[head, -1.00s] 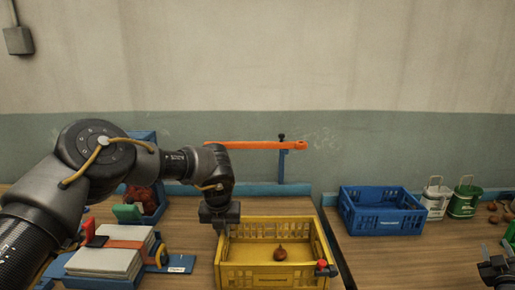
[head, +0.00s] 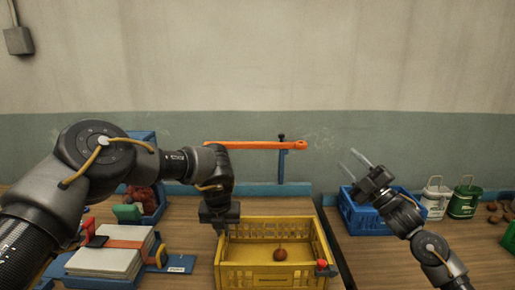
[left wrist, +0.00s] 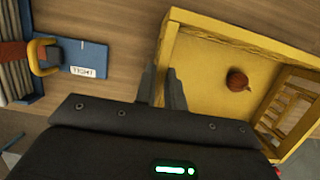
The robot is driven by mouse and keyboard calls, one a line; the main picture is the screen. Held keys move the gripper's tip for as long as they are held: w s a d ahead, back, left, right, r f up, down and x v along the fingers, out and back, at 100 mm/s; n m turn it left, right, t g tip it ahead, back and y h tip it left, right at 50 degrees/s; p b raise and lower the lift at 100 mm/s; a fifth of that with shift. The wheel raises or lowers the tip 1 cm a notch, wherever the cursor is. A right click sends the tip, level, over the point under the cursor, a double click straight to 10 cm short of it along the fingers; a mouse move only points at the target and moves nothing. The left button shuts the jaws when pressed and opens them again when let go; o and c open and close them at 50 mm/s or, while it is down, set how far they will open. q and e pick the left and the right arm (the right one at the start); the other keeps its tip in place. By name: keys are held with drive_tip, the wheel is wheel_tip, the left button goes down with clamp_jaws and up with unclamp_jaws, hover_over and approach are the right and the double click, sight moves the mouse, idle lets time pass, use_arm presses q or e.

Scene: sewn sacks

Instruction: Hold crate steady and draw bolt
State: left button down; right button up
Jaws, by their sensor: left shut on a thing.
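A yellow crate (head: 255,275) stands on the wooden table in the lower middle of the head view, with one reddish-brown round thing (head: 280,254) inside. A red knob (head: 322,264), perhaps the bolt's end, sits at the crate's front right corner. My left gripper (head: 221,228) is at the crate's left side. In the left wrist view its fingers (left wrist: 168,88) are closed on the wall of the crate (left wrist: 205,45). My right gripper (head: 362,165) is raised above the blue crate, fingers apart and empty, away from the yellow crate.
A blue crate (head: 366,222) stands at the right, with a white pail (head: 437,198) and a green pail (head: 465,200) beside it. An orange bar (head: 265,145) spans a blue post behind the yellow crate. Strapped grey sacks (head: 105,260) lie at the left.

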drive_tip(key=s+a+r+n+g+y, duration=0.2)
drive_tip(key=a+n+g+y, duration=0.15)
drive_tip(key=a, duration=0.25)
drive_tip(key=s+a+r+n+g+y, duration=0.3)
drive_tip(key=a+n+g, duration=0.1)
drive_tip(key=a, duration=0.3)
drive_tip(key=s+a+f+n+g+h, duration=0.2)
drive_tip(key=s+a+f+n+g, duration=0.1)
drive_tip(key=s+a+n+g, duration=0.5)
drive_tip(key=s+a+f+n+g+h, duration=0.2)
drive_tip(key=s+a+n+g, duration=0.3)
drive_tip(key=a, duration=0.6)
drive_tip(key=m+h, duration=0.5)
drive_tip(key=h, duration=1.1)
hover_over(322, 261)
wheel_tip(322, 261, down, 7)
drive_tip(key=shift+t, duration=0.35)
drive_tip(key=shift+f, duration=4.9)
drive_tip(key=shift+c, duration=0.3)
drive_tip(key=c, duration=0.8)
